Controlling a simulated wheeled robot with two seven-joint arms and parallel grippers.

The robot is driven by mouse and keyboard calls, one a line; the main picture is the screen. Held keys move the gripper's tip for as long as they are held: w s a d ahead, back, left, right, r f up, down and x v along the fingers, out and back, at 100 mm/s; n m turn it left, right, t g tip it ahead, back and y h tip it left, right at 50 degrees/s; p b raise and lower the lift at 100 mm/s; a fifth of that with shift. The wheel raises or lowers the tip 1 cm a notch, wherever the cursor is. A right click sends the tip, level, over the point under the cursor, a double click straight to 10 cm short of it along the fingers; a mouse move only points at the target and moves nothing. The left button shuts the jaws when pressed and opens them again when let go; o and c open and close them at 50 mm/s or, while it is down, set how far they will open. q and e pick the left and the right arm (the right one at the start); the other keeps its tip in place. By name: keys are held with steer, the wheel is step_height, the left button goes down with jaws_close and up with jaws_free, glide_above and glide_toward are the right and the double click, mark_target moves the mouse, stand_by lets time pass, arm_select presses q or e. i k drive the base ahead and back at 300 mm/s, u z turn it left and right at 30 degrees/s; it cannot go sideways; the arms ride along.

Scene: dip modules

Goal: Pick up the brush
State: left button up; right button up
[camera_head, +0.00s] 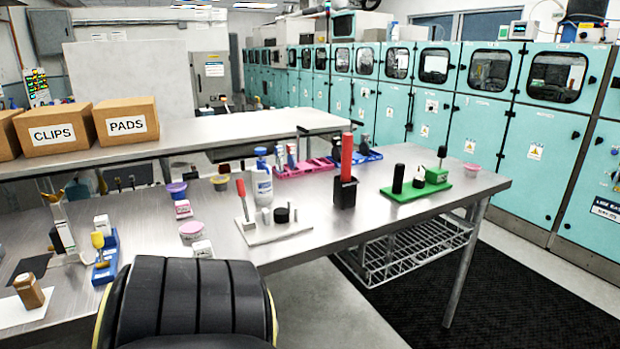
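No item shows clear bristles, so I cannot tell for certain which one is the brush. A red-handled tool (241,192) stands slightly tilted on a white plate (259,238) on the metal table. A thick red upright item (347,150) stands in a black holder (345,192) to its right. A small yellow-topped item (98,240) stands in a blue holder (106,262) at the left. Neither of my grippers is in view.
A green base (415,191) with black parts is on the right of the metal table (330,240). A white bottle (263,184) stands near the middle. Boxes labelled CLIPS (55,130) and PADS (125,121) sit on the raised shelf. A ribbed black object (190,305) blocks the front.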

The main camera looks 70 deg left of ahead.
mark_target(347, 138)
steer(key=k, duration=0.05)
steer(key=u, duration=1.3)
